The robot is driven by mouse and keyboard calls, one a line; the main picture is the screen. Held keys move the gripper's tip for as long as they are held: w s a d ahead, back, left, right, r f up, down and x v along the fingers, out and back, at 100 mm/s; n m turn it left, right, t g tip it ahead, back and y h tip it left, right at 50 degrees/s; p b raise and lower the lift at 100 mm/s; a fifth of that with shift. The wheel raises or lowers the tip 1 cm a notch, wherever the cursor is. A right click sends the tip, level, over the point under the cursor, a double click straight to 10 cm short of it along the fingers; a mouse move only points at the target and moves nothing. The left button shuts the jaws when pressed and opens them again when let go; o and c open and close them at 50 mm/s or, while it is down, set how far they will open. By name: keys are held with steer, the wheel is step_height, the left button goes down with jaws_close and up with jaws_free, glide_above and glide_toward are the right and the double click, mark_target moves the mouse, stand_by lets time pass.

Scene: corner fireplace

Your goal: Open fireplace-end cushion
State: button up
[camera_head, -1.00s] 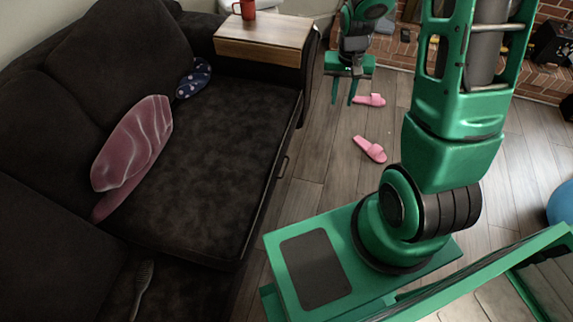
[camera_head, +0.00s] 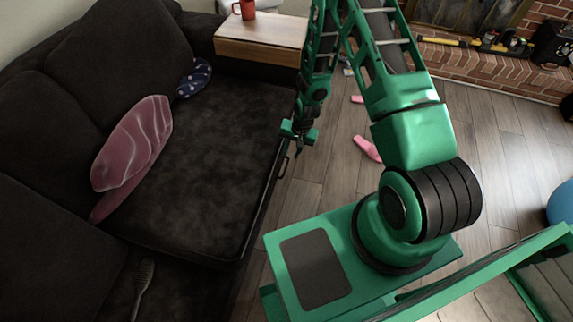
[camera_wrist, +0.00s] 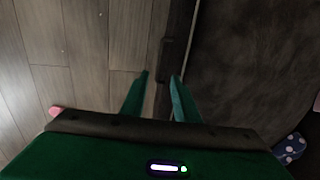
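The fireplace-end seat cushion (camera_head: 205,165) is a dark brown, flat, closed seat on the couch; it also fills the right of the wrist view (camera_wrist: 260,60). A thin dark handle (camera_head: 282,166) sits on its front edge. In the wrist view the handle (camera_wrist: 163,60) runs along the cushion's edge, just beyond and between the fingertips. My gripper (camera_head: 295,150) is beside the front edge near the handle. In the wrist view my gripper (camera_wrist: 160,78) has its two green fingers apart, with nothing held. I cannot tell whether either finger touches the handle.
A wooden armrest tray (camera_head: 260,38) holds a red mug (camera_head: 246,10). Pink slippers (camera_head: 367,148) lie on the floor. Open wooden floor (camera_head: 325,180) lies before the couch.

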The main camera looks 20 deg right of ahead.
mark_target(286, 167)
steer(key=f, duration=0.3)
steer(key=a+f, duration=0.1)
steer(key=f, duration=0.3)
steer(key=w+f, duration=0.1)
steer(key=f, duration=0.2)
steer(key=shift+a+f, duration=0.2)
steer(key=shift+a, duration=0.05)
jaws_close()
